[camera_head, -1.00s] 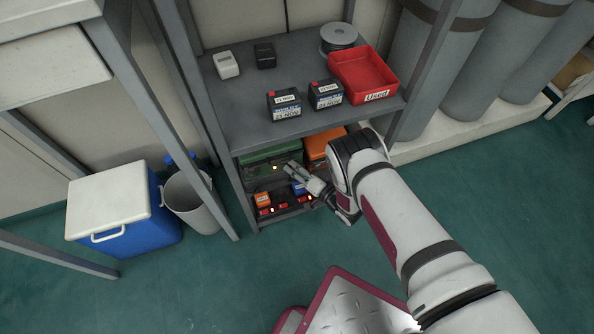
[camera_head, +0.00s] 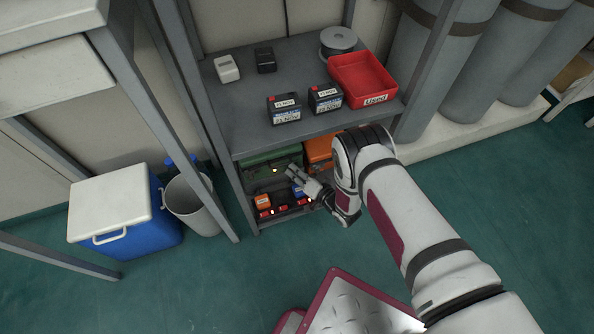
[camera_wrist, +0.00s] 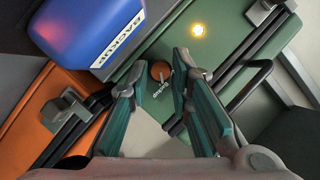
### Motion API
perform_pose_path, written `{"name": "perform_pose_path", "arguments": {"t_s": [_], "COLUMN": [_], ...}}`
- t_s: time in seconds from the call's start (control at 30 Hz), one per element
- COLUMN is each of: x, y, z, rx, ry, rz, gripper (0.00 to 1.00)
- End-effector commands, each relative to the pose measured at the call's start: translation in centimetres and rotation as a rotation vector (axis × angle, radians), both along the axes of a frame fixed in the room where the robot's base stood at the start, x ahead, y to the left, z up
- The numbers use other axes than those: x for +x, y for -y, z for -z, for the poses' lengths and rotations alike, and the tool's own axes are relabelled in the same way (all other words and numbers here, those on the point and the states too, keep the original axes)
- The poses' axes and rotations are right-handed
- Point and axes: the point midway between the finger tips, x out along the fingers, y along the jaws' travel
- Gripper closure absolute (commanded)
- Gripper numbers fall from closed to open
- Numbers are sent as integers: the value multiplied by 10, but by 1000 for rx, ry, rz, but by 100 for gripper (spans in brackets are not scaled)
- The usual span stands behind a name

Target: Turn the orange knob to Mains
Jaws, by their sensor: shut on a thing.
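The orange knob (camera_wrist: 160,70) sits on the green case (camera_wrist: 135,62), small and round, with lettering around it too small to read surely. My gripper (camera_wrist: 152,76) has one fingertip on each side of the knob in the wrist view and is shut on it. In the head view my gripper (camera_head: 290,174) reaches into the lower shelf in front of the green case (camera_head: 264,165); the knob is hidden there.
A blue block labelled BACKUP (camera_wrist: 85,25) and an orange case (camera_wrist: 35,110) lie close beside the fingers. A black handle (camera_wrist: 255,78) is to the right. Above, the shelf (camera_head: 235,115) carries batteries (camera_head: 284,108) and a red tray (camera_head: 362,78).

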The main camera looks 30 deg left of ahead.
Motion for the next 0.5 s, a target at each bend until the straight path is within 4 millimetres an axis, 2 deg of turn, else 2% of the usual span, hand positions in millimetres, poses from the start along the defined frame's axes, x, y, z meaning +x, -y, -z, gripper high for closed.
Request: {"name": "perform_pose_path", "arguments": {"t_s": [0.5], "x": [-4], "y": [-3], "z": [-5], "rx": [-309], "ry": [359], "rz": [0], "gripper": [100]}}
